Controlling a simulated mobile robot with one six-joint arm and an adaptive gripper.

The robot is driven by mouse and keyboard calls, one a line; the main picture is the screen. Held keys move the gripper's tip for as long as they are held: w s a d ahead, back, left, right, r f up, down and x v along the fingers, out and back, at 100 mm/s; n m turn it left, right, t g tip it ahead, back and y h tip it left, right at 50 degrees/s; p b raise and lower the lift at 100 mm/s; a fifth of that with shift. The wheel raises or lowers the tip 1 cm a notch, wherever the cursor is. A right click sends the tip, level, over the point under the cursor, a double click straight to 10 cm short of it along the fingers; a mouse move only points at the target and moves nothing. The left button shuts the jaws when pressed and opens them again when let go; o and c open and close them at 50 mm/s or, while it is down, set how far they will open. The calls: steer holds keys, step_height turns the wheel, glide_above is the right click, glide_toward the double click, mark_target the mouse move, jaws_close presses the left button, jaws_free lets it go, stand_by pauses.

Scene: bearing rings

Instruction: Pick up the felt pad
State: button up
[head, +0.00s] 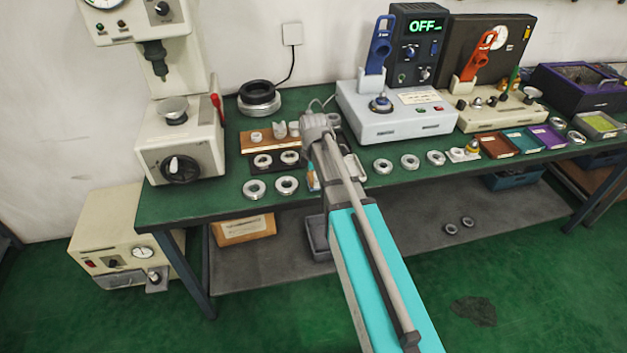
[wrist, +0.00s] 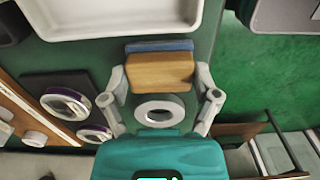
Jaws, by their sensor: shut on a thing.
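The felt pad (wrist: 160,72) appears in the wrist view as a tan, wood-like block with a blue-grey layer along its far edge. My gripper (wrist: 162,80) has one finger against each side of this block and is shut on it. A pale metal ring (wrist: 160,101) shows just below the block in the wrist view, in front of my teal gripper body. I cannot tell how high the pad is above the table. In the head view my own arm covers most of the gripper and the pad.
A white tray (wrist: 50,24) lies close beyond the pad. A dark mat (wrist: 43,82) with rings lies left of my gripper. On the green table (head: 205,200), loose rings (head: 410,161) lie to the right, and a grey tester box (head: 350,103) stands behind.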

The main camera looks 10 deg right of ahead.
steer(key=shift+r, duration=0.1)
step_height(320, 180, up, 2)
steer(key=p, duration=0.2)
steer(key=shift+r+p, duration=0.25)
steer(key=shift+p, duration=0.1)
steer(key=s+a+r+p, duration=0.2)
steer(key=s+r+p, duration=0.8)
steer(key=s, duration=0.3)
steer(key=shift+s+a+r, duration=0.15)
steer(key=shift+s+a, duration=0.15)
steer(key=shift+s, duration=0.1)
